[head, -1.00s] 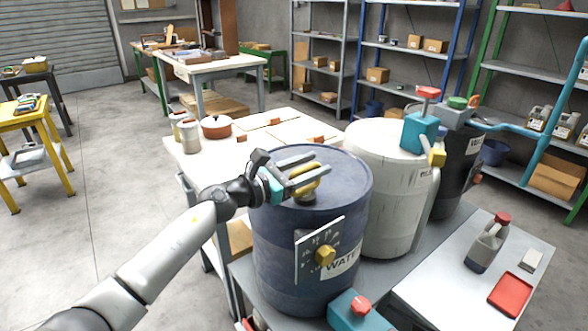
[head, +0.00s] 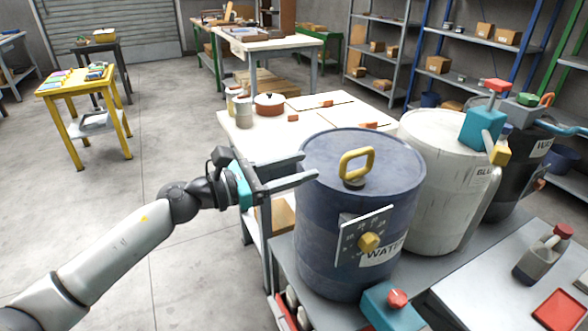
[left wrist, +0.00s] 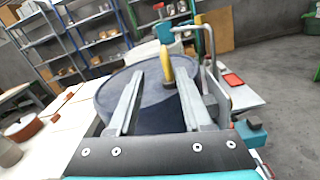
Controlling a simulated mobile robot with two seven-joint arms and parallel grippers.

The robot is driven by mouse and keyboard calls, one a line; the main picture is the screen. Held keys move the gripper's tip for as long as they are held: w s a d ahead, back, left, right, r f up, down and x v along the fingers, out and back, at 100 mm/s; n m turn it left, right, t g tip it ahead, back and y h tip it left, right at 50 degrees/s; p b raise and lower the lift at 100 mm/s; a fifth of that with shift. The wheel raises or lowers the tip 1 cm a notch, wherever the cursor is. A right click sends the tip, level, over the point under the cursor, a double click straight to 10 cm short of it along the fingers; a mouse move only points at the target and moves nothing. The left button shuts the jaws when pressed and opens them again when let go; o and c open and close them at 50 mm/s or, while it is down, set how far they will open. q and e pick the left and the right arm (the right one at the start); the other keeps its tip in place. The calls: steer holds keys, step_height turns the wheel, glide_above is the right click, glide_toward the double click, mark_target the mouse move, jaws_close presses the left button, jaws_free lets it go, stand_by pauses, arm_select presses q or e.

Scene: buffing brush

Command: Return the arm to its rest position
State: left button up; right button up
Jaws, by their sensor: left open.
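My left gripper (head: 304,170) is in the head view, to the left of the dark blue water drum (head: 340,240). Its two fingers point right towards the drum's upper side. It is open, with nothing between the fingers. The left wrist view shows the two fingers (left wrist: 155,95) spread apart, with the drum's dark top (left wrist: 150,92) beyond them. The yellow handle (head: 356,163) stands upright on the drum's lid, apart from the gripper in the head view. My right gripper is not in view.
A white drum (head: 440,205) and a dark drum (head: 515,170) stand right of the blue one. A pale table (head: 262,145) with a red pot (head: 269,103) is behind. A yellow stand (head: 72,90) is at left. Open floor (head: 160,110) lies between it and the table.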

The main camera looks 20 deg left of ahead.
arm_select(q)
steer(key=shift+s+a+f, duration=0.2)
steer(key=shift+f, duration=0.15)
